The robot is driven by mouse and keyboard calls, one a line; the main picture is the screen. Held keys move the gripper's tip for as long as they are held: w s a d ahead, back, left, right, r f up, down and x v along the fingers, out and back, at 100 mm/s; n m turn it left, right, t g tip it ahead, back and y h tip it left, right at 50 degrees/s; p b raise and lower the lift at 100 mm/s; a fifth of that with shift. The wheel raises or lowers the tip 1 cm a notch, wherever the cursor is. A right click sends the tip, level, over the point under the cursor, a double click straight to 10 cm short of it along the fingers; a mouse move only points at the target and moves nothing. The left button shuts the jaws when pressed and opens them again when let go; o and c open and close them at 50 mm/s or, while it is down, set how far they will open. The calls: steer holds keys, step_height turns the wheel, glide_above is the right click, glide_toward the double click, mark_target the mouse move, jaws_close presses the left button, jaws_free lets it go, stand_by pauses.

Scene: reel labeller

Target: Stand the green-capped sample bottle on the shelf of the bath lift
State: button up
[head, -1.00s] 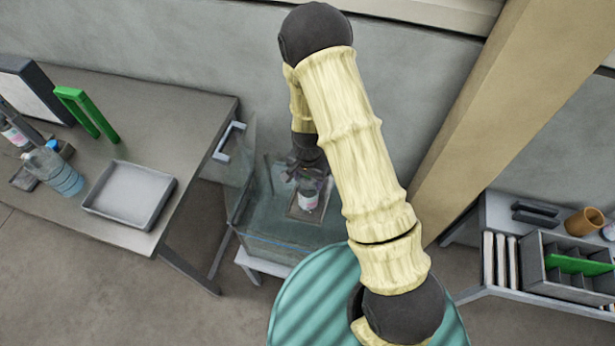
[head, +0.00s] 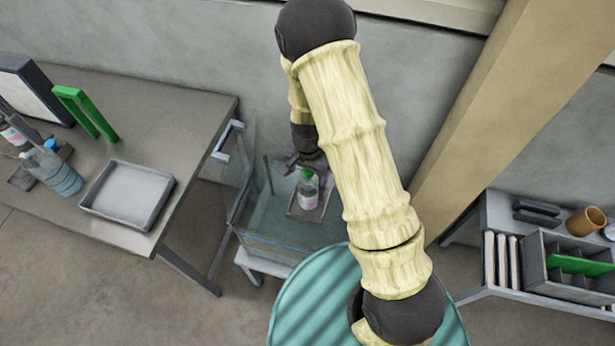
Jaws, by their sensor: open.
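The green-capped sample bottle (head: 308,191) has a pale, partly pink label. It stands upright on the grey shelf of the bath lift (head: 296,211), inside the glass-walled water bath (head: 262,240). My gripper (head: 301,163) is just above and behind the bottle, open and apart from it. The green cap shows clear of the fingers. My upper arm hides the right part of the bath, and the fingertips are small and partly dark against the bath.
The left table holds a grey tray (head: 127,196), a large clear bottle (head: 55,172) and a green frame (head: 86,110). At the right, a bench carries a divided rack (head: 570,266) and an orange-brown cup (head: 585,221). A wall stands close behind the bath.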

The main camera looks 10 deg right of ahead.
step_height(320, 180, up, 9)
steer(key=shift+r+b, duration=0.15)
steer(key=shift+b, duration=0.75)
steer(key=s+d+r+n+t, duration=0.2)
steer(key=s+d+r+n, duration=0.4)
steer(key=s+d+r, duration=0.3)
steer(key=shift+s+r+n+t, duration=0.3)
steer(key=shift+s+r+n, duration=0.15)
steer(key=shift+s, duration=0.75)
steer(key=shift+d, duration=0.1)
